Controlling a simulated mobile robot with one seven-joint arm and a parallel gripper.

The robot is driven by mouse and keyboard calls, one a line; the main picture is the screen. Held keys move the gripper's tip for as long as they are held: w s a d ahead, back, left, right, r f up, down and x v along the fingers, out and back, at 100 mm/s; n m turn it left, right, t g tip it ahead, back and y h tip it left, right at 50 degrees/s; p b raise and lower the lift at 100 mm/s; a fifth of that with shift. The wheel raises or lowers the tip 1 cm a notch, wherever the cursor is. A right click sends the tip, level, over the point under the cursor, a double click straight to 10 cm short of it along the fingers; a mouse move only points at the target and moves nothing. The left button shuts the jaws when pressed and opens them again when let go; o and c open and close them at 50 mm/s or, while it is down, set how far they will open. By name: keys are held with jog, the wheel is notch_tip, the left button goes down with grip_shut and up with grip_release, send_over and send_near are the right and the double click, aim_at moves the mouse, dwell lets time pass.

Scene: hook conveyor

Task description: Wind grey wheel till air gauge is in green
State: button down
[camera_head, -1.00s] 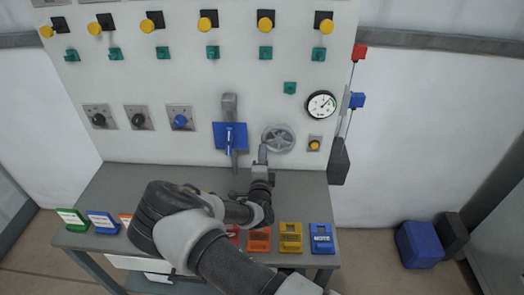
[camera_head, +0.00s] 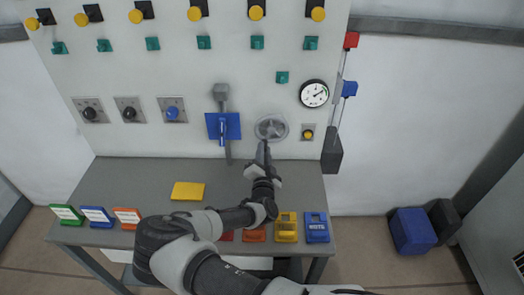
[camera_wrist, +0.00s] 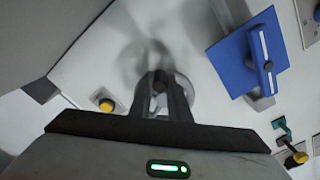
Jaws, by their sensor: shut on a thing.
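The grey wheel (camera_head: 271,127) is mounted on the white panel, right of a blue plate with a lever. My gripper (camera_head: 264,146) reaches up to the lower part of the wheel. In the wrist view the wheel (camera_wrist: 183,92) is behind my gripper (camera_wrist: 160,82), whose fingers are close together at its rim or handle; the exact grip is partly hidden. The air gauge (camera_head: 314,93) is a round white dial with a black rim, above and right of the wheel. A small green arc shows at its right; the needle is too small to read surely.
The blue lever plate (camera_head: 231,126) is left of the wheel, and a yellow button (camera_head: 308,134) is to its right. A cord with a dark weight (camera_head: 332,150) hangs farther right. The table (camera_head: 130,185) below holds a yellow plate (camera_head: 188,191) and several coloured blocks.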

jog(key=shift+d+f, duration=0.1)
jog(key=shift+d, duration=0.05)
dwell(0.3)
jog(key=c, duration=1.7)
grip_release()
jog(key=shift+o, duration=0.2)
jog(key=s+b, duration=0.1)
jog(key=s, duration=1.6)
jog(key=shift+s, duration=0.25)
